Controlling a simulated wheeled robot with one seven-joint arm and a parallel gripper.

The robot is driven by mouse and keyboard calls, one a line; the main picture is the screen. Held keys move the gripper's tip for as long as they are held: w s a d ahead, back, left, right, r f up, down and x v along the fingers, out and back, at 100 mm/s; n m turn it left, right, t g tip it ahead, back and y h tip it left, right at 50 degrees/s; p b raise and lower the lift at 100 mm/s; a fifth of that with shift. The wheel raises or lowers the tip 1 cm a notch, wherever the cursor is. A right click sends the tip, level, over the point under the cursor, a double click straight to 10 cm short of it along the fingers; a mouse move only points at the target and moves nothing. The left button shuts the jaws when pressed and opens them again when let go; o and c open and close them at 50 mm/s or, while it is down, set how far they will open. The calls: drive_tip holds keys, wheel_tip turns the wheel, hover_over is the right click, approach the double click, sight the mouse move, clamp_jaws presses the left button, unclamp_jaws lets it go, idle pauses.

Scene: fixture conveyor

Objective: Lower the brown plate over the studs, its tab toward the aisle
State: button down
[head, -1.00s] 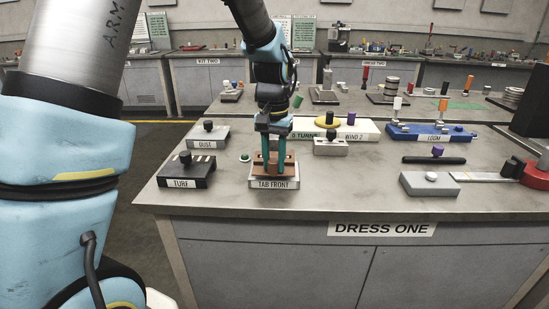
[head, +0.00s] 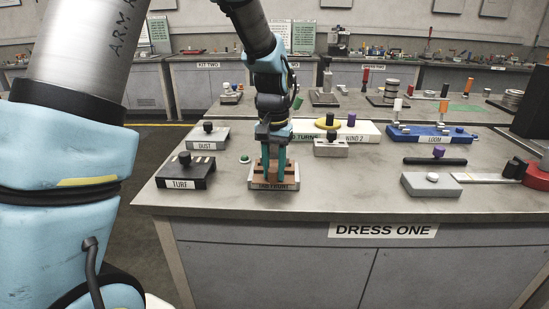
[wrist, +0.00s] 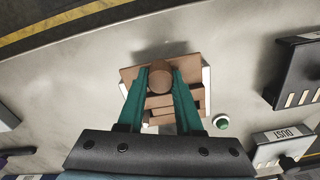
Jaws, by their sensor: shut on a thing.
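The brown plate (head: 274,183) sits low over the pale fixture labelled TAB FRONT (head: 258,187), at the front of the near bench. The plate's front covers part of the label. My gripper (head: 273,179) is shut on the plate's round brown knob, its teal fingers pointing down. In the wrist view the knob (wrist: 160,76) is between the fingertips (wrist: 160,82), and the plate (wrist: 131,75) shows around them. The fixture's pale edge (wrist: 207,84) shows beside the plate. The studs are hidden. I cannot tell whether the plate is fully seated.
The black TURF block (head: 187,171) and grey DUST block (head: 208,136) stand left of the fixture. A green button (head: 244,159) is close by. A grey block with a dark knob (head: 331,147) is behind right.

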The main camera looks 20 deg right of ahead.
sight(274, 168)
drive_tip(key=shift+f, duration=0.2)
idle(0.4)
drive_tip(key=c, duration=0.5)
unclamp_jaws()
wheel_tip(274, 168, up, 11)
drive_tip(key=b, duration=0.1)
drive_tip(key=w+a+f+n, duration=0.1)
drive_tip(key=a+f+n, duration=0.1)
drive_tip(key=a, duration=0.6)
drive_tip(key=w+a+f+n, duration=0.1)
drive_tip(key=a+f+n, duration=0.15)
drive_tip(key=a, duration=0.65)
drive_tip(key=s+a+f+n, duration=0.1)
drive_tip(key=s+a+f, duration=0.1)
drive_tip(key=a, duration=0.4)
drive_tip(key=s+a+f+n+t, duration=0.1)
drive_tip(key=s+a+f+n, duration=0.1)
drive_tip(key=s+a, duration=0.2)
drive_tip(key=a, duration=0.3)
drive_tip(key=shift+f+t+p, duration=0.3)
